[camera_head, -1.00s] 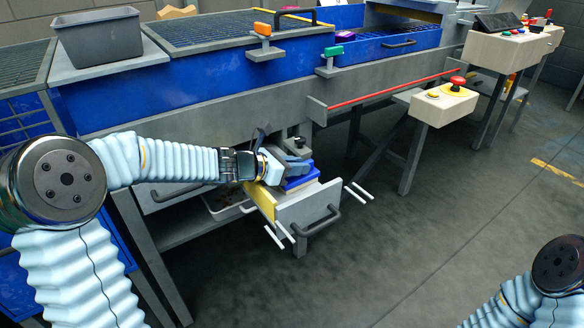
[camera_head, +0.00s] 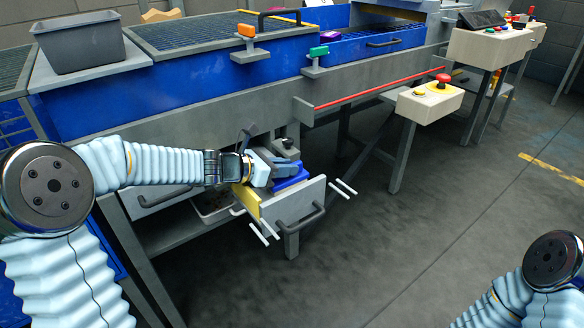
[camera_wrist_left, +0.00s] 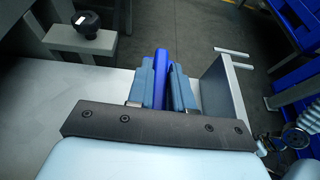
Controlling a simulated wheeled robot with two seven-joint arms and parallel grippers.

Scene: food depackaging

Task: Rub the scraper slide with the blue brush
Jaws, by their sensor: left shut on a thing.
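The blue brush (camera_head: 291,178) is held low at the front of the machine; in the left wrist view its blue body (camera_wrist_left: 161,66) shows between my fingers. My left gripper (camera_head: 279,168) is shut on it, just behind the grey front plate of a pulled-out slide (camera_head: 292,203), which I take as the scraper slide. That plate also shows in the left wrist view (camera_wrist_left: 215,92), right of the fingers. The brush's lower side is hidden, so I cannot tell whether it touches the slide. My right gripper is out of view.
A dark handle (camera_head: 300,219) and white rods (camera_head: 264,232) stick out at the slide's front. A black knob (camera_wrist_left: 87,22) stands left of the gripper. A red stop button (camera_head: 443,78) sits on a box at right. The floor at right is clear.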

